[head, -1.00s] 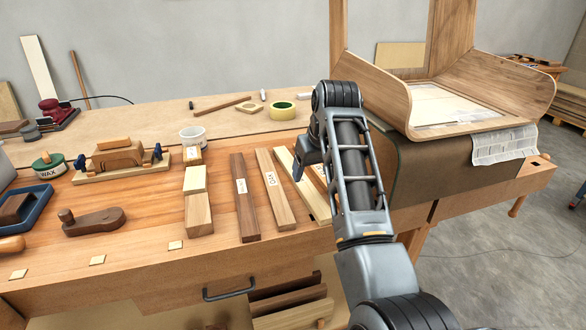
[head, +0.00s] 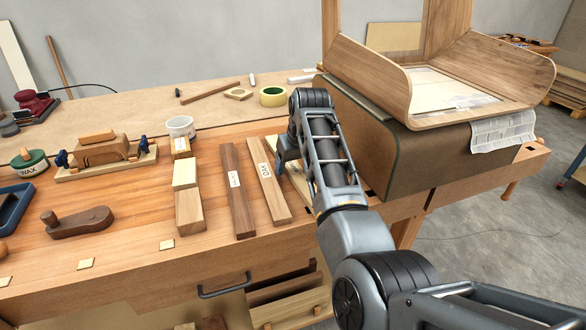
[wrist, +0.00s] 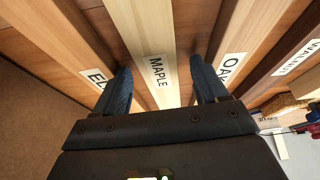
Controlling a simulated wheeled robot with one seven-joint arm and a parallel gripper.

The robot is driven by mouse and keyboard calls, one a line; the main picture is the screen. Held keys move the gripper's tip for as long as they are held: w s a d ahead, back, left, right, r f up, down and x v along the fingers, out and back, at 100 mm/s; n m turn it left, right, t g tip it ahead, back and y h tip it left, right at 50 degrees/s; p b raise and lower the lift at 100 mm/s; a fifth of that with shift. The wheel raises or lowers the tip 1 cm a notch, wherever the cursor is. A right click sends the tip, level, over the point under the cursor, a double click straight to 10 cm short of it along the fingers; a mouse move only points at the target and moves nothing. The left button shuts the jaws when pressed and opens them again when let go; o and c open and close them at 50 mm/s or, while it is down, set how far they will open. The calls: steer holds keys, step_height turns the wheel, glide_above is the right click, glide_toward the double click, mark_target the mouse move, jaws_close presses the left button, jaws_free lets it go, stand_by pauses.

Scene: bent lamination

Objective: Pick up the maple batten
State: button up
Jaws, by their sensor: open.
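The maple batten (wrist: 152,40) is a pale strip with a MAPLE label in the wrist view, running between my two fingers. My gripper (wrist: 161,74) is open, with one finger on each side of the batten; whether they touch it I cannot tell. In the head view my gripper (head: 283,152) points down to the right of the oak batten (head: 268,185). There the maple batten is mostly hidden by my arm.
The oak batten's label also shows in the wrist view (wrist: 229,68), close by the right finger. The walnut batten (head: 237,190) lies farther left. A batten with a partly hidden label (wrist: 75,50) is beside the left finger. A curved form (head: 410,160) stands right.

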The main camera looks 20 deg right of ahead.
steer(key=shift+f, duration=0.1)
steer(key=c, duration=1.3)
steer(key=shift+o, duration=0.2)
